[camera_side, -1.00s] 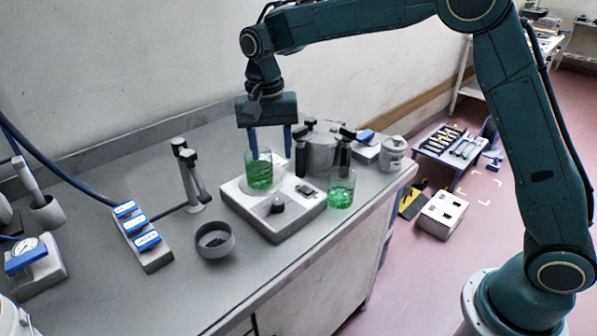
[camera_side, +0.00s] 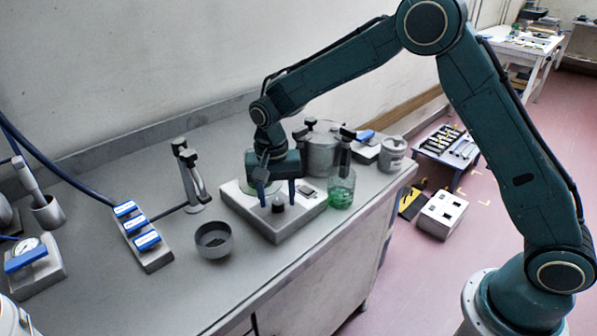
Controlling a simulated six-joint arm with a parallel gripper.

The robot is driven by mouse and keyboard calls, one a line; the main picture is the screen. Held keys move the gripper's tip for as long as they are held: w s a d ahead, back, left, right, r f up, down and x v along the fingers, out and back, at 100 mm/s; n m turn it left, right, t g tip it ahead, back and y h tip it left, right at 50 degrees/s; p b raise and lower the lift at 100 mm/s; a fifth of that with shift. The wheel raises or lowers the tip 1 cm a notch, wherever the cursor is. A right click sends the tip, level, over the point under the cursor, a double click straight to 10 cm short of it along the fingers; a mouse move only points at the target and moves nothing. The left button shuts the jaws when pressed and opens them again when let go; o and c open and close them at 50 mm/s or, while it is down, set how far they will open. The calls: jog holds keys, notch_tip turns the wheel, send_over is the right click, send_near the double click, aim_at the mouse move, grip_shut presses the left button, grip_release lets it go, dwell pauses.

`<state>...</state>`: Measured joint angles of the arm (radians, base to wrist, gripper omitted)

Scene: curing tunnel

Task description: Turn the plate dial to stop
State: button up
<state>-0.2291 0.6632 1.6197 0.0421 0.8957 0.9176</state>
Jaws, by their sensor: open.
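The plate (camera_side: 303,212) is a pale grey box on the bench with a dark round dial (camera_side: 278,206) on its front and a small dark panel at its right. My gripper (camera_side: 277,201) is open and low over the front of the plate, pointing down. Its two blue fingers show on either side of the dial, with a gap to it; I cannot tell whether they reach its depth. A glass beaker with green liquid (camera_side: 248,187) stands on the plate, mostly hidden behind my gripper. The dial's marking is not readable.
A second beaker of green liquid (camera_side: 341,190) stands close to the plate's right side. A grey bowl (camera_side: 213,241) and a stand with clamps (camera_side: 191,180) are to the left. A large grey pot (camera_side: 322,155) stands behind.

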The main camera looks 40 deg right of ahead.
jog(key=shift+f, duration=0.35)
jog(key=c, duration=1)
